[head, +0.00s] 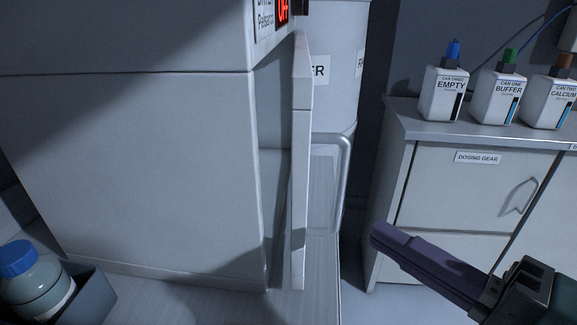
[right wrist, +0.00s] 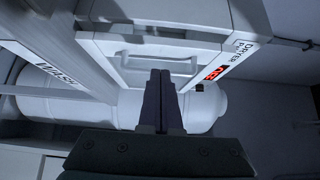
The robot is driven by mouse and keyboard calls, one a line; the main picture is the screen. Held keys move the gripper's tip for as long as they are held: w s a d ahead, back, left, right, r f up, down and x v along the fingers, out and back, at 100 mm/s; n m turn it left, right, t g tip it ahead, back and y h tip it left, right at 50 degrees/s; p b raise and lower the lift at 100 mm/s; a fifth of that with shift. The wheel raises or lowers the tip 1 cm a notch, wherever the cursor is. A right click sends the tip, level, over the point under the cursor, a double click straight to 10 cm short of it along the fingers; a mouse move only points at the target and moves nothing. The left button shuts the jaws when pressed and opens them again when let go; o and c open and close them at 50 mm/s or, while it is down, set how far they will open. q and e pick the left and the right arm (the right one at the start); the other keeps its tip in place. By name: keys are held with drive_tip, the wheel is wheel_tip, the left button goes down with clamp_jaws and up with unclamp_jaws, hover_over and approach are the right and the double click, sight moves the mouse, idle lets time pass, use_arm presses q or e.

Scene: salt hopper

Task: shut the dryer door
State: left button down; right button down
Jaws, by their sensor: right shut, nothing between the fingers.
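The dryer (head: 140,170) is a large white box filling the left of the head view. Its white door (head: 301,160) stands open, seen nearly edge-on, with a dark gap between it and the dryer body. A grey bar handle (head: 343,185) is on the door's right side. My right gripper (head: 378,236) is shut and empty, to the right of the handle and apart from it in the head view. In the right wrist view its fingertips (right wrist: 160,73) overlap a pale panel with a handle (right wrist: 155,66); contact cannot be told. My left gripper is out of view.
A grey cabinet labelled dosing gear (head: 470,190) stands at right, with several bottles (head: 443,95) on top. A white cylindrical vessel (head: 338,105) is behind the door.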

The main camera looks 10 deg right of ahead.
sight(294, 208)
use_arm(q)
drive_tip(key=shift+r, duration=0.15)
use_arm(e)
drive_tip(key=x, duration=0.7)
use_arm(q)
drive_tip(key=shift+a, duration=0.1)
use_arm(e)
drive_tip(key=a, duration=0.1)
drive_tip(key=w+a, duration=0.1)
drive_tip(key=a, duration=0.1)
drive_tip(key=shift+a, duration=0.4)
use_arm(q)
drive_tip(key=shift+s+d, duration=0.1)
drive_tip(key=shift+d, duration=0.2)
use_arm(e)
drive_tip(key=shift+s, duration=0.15)
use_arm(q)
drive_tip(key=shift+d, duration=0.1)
use_arm(e)
drive_tip(key=shift+a, duration=0.1)
